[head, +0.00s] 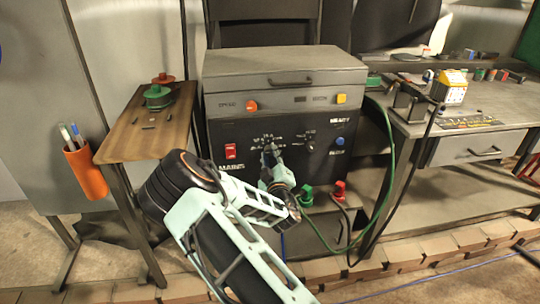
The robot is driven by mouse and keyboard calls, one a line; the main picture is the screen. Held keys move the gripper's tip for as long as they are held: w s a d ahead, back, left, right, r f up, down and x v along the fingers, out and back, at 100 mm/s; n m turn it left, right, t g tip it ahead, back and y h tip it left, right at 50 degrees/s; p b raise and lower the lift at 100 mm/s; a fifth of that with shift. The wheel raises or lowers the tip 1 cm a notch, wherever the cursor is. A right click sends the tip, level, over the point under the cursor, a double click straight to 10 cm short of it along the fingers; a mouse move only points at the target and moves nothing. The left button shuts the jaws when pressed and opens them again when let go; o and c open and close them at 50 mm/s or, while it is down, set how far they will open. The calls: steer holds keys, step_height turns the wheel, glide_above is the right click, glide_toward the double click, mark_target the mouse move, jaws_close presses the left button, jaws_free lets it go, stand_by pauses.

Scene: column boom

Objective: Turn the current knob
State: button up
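The grey welding-type machine (285,85) stands in the middle of the head view, with a dark front panel (320,130). A ring of pale dial markings (266,138) shows left of the panel's middle. My gripper (270,154) is in front of the panel, just at this dial. Its fingertips cover the dial's centre, so any knob there is mostly hidden. I cannot tell whether the fingers touch it or whether they are open or shut. A smaller dark knob (310,146) with markings sits to the right.
The panel also has a red switch (230,151), an orange knob (251,106), a yellow button (341,99) and a blue knob (340,142). Green (306,195) and red (340,190) cable plugs sit below. A wooden side table (140,130) stands left, a workbench (480,115) right.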

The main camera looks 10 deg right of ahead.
jaws_close()
steer(key=shift+m, duration=0.3)
steer(key=m+b, duration=0.2)
steer(key=m, duration=0.2)
steer(key=shift+d+b, duration=0.1)
steer(key=shift+b, duration=0.25)
steer(key=shift+m+b, duration=1.55)
steer(key=shift+m, duration=0.45)
steer(key=shift+r, duration=0.1)
steer(key=o, duration=0.8)
jaws_free()
steer(key=shift+o, duration=0.2)
